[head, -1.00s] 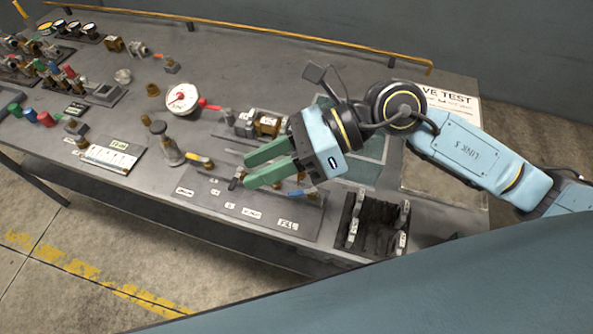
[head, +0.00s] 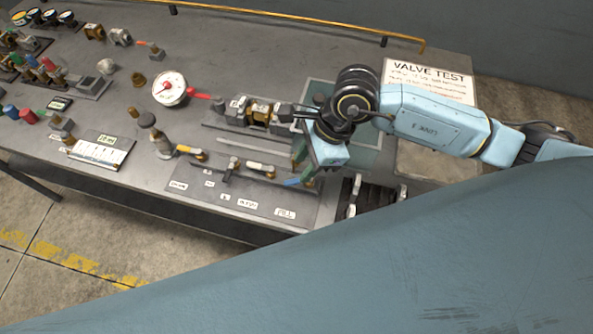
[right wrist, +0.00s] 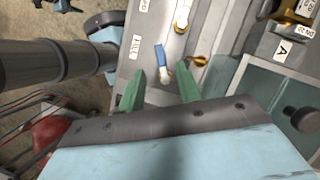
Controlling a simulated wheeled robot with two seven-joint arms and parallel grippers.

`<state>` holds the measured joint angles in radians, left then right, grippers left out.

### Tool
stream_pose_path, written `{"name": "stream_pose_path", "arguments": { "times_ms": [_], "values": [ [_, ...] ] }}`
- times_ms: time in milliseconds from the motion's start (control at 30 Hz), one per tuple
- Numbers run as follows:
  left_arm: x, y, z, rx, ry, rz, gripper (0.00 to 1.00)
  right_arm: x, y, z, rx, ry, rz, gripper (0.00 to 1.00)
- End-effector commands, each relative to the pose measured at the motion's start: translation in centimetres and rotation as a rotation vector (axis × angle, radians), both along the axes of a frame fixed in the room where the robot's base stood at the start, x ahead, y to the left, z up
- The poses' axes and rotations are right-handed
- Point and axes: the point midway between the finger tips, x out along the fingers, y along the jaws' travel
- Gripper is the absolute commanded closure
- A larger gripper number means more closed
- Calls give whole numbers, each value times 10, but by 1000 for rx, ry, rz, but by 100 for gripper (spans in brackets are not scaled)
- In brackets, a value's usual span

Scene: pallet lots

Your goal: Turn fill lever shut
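The blue-handled lever (head: 292,182) is at the right end of the labelled valve panel (head: 243,204). A tag reading FILL (right wrist: 135,46) lies beside this blue lever (right wrist: 160,56) in the right wrist view. My right gripper (right wrist: 160,88) has its two green fingers spread, with the lever ahead of and between them; I see no contact. In the head view the right gripper (head: 303,164) points down over the lever, and the wrist partly hides the fingers. My left gripper is not in view.
A brass valve block (head: 258,111) and a white dial gauge (head: 170,88) stand behind the panel. A dark rack (head: 372,196) is just right of the gripper. A VALVE TEST sheet (head: 428,80) lies at the back right. A yellow rail (head: 300,22) runs along the far edge.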

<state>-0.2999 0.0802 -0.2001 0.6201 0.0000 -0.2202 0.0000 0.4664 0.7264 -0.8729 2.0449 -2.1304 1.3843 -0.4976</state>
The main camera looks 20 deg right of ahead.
Motion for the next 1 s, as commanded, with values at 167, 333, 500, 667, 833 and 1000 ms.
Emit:
{"name": "stream_pose_path", "arguments": {
  "times_ms": [167, 333, 500, 667, 833, 1000],
  "values": [
    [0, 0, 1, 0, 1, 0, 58, 1, 12, -28, 2, 2, -1, 66],
    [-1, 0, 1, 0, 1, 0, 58, 2, 18, -42, 2, 1, 0, 66],
    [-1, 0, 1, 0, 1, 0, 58, 2, 19, -45, 2, -1, 0, 66],
    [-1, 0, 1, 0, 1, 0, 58, 2, 19, -45, 1, -1, 0, 66],
    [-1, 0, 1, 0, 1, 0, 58, 2, 19, -45, 1, -1, 0, 87],
    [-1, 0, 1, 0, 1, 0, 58, 2, 18, -45, 1, -1, 0, 100]
  ]
}}
